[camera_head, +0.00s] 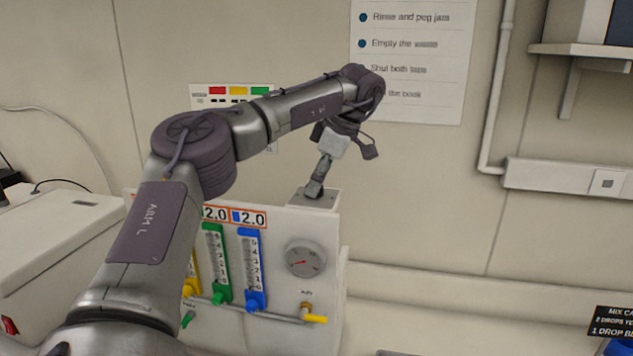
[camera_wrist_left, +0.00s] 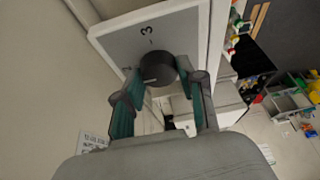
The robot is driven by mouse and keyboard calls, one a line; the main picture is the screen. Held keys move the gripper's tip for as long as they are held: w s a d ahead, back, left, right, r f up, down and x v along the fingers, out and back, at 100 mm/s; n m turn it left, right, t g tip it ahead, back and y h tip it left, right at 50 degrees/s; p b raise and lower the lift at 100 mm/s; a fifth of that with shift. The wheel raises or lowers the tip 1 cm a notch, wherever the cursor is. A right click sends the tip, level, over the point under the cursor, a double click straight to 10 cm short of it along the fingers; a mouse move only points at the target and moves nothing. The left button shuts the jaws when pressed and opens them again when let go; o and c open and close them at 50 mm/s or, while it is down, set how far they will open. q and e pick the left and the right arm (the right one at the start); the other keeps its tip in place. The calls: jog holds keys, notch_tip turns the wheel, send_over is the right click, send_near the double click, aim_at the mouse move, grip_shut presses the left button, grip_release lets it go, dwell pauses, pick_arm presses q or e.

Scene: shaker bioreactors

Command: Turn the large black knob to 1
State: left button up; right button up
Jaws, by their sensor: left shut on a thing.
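The large black knob (camera_wrist_left: 157,68) sits on a grey plate (camera_wrist_left: 125,43) in the left wrist view. A "3" with a small mark shows on the plate beside the knob. The knob's pointer and a "1" cannot be made out. My left gripper (camera_wrist_left: 164,84) has its two teal-padded fingers on either side of the knob, shut on it. In the head view the left gripper (camera_head: 316,183) points down at the top right corner of the white panel unit (camera_head: 278,275), and the knob is hidden there. My right gripper is in neither view.
The panel front carries flow tubes, one green (camera_head: 216,262) and one blue (camera_head: 251,268), a round gauge (camera_head: 305,258) and a yellow-handled valve (camera_head: 315,319). A white box (camera_head: 60,240) stands at the left. A wall sheet (camera_head: 412,60) hangs behind my arm.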

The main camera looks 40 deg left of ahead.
pick_arm(q)
jog(key=n+g+h, duration=0.1)
jog(key=n, duration=0.5)
jog(key=shift+w+a+g+h, duration=0.1)
jog(key=shift+g+h, duration=0.3)
jog(key=shift+f+n+h, duration=0.1)
jog(key=shift+n+h, duration=0.2)
jog(key=shift+n, duration=0.7)
jog(key=shift+f+n, duration=0.1)
jog(key=shift+n, duration=0.2)
jog(key=o, duration=1.1)
jog(key=shift+o, duration=0.2)
